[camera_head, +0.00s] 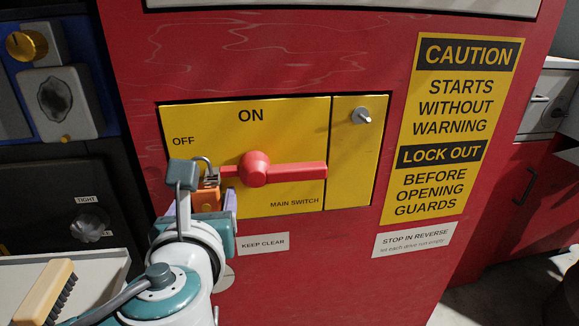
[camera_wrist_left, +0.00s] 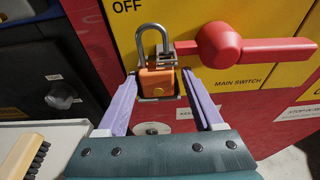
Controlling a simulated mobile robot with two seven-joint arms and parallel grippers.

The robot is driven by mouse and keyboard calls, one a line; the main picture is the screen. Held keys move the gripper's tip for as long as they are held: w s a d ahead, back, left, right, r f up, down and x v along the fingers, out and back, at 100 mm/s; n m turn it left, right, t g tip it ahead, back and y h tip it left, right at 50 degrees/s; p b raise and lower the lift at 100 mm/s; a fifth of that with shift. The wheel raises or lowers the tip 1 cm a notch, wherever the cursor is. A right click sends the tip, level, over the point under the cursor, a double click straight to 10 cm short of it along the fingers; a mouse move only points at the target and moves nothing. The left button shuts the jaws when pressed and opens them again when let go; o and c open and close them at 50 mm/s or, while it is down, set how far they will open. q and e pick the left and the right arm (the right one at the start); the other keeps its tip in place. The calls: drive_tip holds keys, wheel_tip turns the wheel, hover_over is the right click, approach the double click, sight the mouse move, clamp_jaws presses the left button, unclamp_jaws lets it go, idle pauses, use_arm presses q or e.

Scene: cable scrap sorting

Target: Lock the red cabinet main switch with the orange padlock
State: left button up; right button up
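The orange padlock (camera_head: 208,196) is upright at the left end of the red switch handle (camera_head: 290,171), by a small metal hasp. It also shows in the left wrist view (camera_wrist_left: 158,82), its grey shackle upward at the hasp; whether the shackle is fully closed I cannot tell. The handle lies level on the yellow main switch panel (camera_head: 225,125), its end toward the left, below the OFF label. My right gripper is not in view.
A CAUTION sign (camera_head: 452,125) is on the red cabinet (camera_head: 330,270). At lower left is a light tray (camera_head: 110,265) with a wooden brush (camera_head: 48,292). Dark equipment with knobs stands at the left.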

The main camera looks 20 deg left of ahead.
use_arm(q)
drive_tip(key=shift+o, duration=0.4)
drive_tip(key=shift+a, duration=0.3)
drive_tip(key=shift+d, duration=0.1)
